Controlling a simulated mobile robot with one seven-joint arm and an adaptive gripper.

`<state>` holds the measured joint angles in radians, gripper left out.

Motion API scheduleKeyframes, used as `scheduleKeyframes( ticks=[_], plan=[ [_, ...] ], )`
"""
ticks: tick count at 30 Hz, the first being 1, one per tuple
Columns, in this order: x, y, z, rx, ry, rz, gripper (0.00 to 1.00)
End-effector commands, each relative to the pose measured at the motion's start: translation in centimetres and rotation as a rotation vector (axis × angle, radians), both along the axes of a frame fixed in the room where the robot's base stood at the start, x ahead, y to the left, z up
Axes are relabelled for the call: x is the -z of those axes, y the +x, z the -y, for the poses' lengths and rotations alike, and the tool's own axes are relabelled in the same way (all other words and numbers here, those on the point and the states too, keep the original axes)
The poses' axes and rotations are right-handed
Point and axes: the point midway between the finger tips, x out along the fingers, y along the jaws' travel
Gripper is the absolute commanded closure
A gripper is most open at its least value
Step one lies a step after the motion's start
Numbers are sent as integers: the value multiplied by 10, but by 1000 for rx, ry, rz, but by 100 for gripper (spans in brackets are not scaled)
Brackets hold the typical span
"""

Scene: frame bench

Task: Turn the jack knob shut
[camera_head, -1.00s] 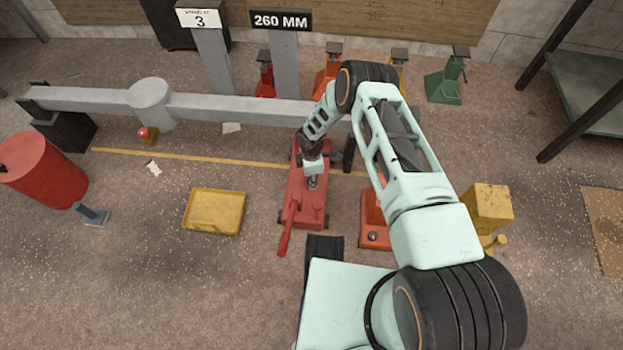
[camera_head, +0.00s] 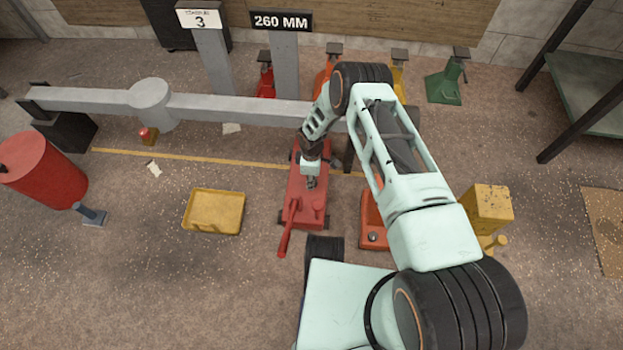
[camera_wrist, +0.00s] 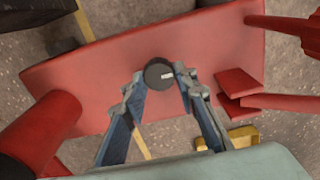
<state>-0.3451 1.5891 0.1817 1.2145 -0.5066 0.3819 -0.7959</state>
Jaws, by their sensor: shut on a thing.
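The red floor jack (camera_head: 305,212) lies on the floor in the middle of the head view, its red handle (camera_head: 285,236) slanting down to the left. In the wrist view, the jack's red body (camera_wrist: 225,45) fills much of the picture. A round dark knob (camera_wrist: 154,72) sits on it, with a white mark pointing right. My gripper (camera_wrist: 160,82) has one fingertip on each side of the knob and is shut on it. In the head view my gripper (camera_head: 311,183) is over the jack and the knob cannot be made out.
A yellow tray (camera_head: 214,231) lies left of the jack. An orange unit (camera_head: 373,236) stands close on its right, partly behind my arm. A grey beam (camera_head: 240,108) crosses behind the jack. A red cylinder (camera_head: 40,170) is at far left. The floor in front left is clear.

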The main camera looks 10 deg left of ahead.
Motion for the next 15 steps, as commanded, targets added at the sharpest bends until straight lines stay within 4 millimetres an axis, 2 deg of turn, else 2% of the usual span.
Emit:
scheduleKeyframes(
  ticks=[3,4,8,15],
  plan=[
    [0,0,0,2,1,0,98],
    [0,0,0,2,1,0,71],
    [0,0,0,2,1,0,57],
    [0,0,0,1,0,0,56]
  ],
)
